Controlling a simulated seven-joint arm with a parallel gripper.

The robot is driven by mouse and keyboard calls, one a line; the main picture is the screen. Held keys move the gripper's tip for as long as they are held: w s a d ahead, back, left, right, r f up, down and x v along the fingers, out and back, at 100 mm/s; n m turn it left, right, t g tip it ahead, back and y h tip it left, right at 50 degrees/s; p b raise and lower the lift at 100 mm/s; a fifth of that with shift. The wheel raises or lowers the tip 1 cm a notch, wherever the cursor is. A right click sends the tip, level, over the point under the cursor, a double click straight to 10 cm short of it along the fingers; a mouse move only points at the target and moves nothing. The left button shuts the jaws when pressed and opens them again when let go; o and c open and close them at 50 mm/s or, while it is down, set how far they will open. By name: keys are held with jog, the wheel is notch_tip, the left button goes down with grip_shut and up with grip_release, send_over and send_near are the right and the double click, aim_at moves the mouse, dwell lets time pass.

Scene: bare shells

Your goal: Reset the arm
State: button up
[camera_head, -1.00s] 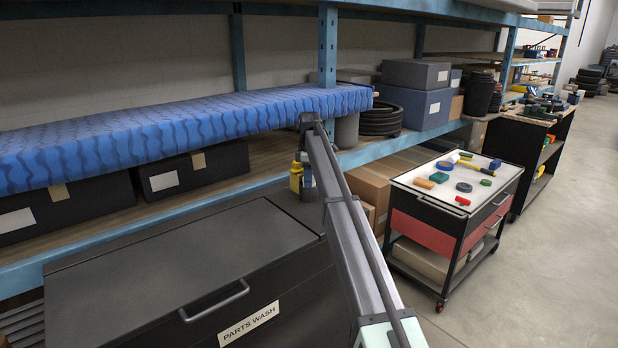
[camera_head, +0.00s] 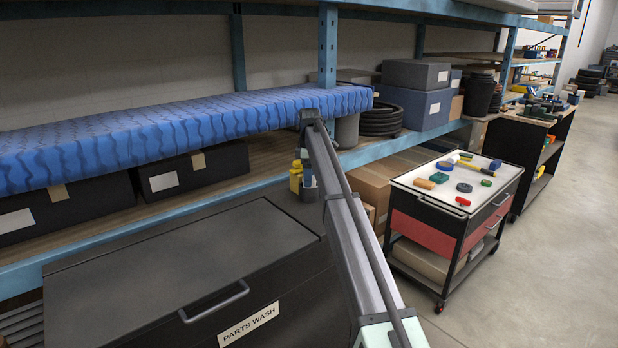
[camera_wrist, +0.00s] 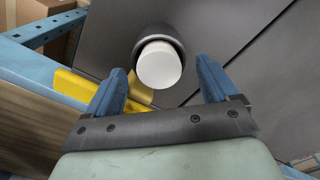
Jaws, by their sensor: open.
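My gripper (camera_wrist: 160,92) is open in the wrist view, its two blue fingers spread apart. A round white-topped object with a dark rim (camera_wrist: 159,65) shows beyond and between the fingertips. I cannot tell from this view how far it is from them. Nothing is held between the fingers.
A yellow bottle (camera_head: 296,178) stands at the back of the cabinet, just left of my arm. A blue shelf frame (camera_head: 328,45) and blue padded cover (camera_head: 150,130) are behind. A tool cart (camera_head: 410,181) stands at right; open floor (camera_head: 560,260) lies beyond it.

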jog(key=shift+r, duration=0.6)
jog(key=shift+r, duration=3.4)
